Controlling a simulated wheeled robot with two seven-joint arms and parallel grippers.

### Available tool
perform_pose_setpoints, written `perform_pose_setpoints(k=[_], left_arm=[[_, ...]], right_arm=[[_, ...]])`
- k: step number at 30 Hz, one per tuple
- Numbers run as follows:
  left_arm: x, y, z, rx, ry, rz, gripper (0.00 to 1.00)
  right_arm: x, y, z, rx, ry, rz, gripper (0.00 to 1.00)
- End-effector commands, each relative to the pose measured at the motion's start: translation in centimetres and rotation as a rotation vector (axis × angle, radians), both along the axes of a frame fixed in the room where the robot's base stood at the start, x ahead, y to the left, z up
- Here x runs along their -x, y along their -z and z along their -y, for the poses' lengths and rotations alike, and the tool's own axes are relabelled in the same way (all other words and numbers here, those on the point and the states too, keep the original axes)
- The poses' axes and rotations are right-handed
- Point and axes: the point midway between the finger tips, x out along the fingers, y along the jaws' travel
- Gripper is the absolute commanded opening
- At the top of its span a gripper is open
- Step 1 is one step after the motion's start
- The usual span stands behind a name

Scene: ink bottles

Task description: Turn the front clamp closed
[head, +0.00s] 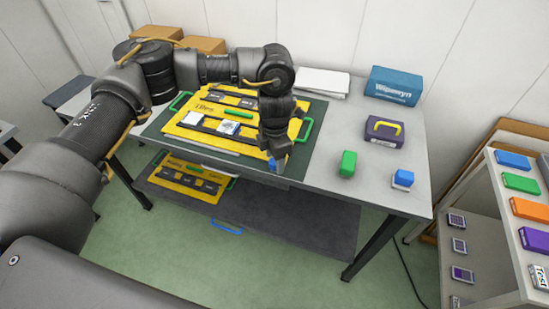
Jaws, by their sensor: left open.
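A yellow board (190,122) with dark bars lies on a dark green mat (314,122) on the table. A green bar lies across the board's middle, and green handles show at its left (180,101) and right (305,129). My left gripper (276,158) points down at the board's front right corner, its jaws open. A small blue part shows at its fingertips; I cannot tell whether it belongs to a clamp or touches the gripper. The front clamp cannot be made out clearly, and my left wrist hides part of the board's right side. My right gripper is out of view.
On the table (340,205) to the right stand a green bottle (348,164), a blue-capped bottle (402,179), a purple box (383,131) and a blue box (393,86). A second yellow board (188,180) lies on the lower shelf. A rack (500,215) stands far right.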

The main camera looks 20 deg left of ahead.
Motion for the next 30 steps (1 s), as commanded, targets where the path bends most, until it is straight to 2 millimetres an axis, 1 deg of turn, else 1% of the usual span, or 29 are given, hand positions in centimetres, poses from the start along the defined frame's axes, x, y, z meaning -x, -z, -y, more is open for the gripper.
perform_pose_setpoints(k=[9,12,15,18,21,30], left_arm=[[-0.1,-5.9,0.0,-0.002,0.001,0.007,0.52],[-0.1,-7.7,0.0,-0.001,0.001,0.006,0.52],[-0.1,-9.0,0.0,-0.001,0.000,0.003,0.52],[-0.1,-9.8,0.0,-0.001,0.000,0.002,0.52],[0.0,-10.2,0.0,-0.001,0.000,0.001,0.52],[0.0,-10.2,0.0,-0.001,0.000,0.001,0.52]], right_arm=[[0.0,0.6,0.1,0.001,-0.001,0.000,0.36],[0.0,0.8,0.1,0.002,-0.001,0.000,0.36],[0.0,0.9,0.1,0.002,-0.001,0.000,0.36],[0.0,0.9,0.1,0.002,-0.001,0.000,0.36],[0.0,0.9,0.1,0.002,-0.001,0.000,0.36],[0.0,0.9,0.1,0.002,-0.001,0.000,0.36]])
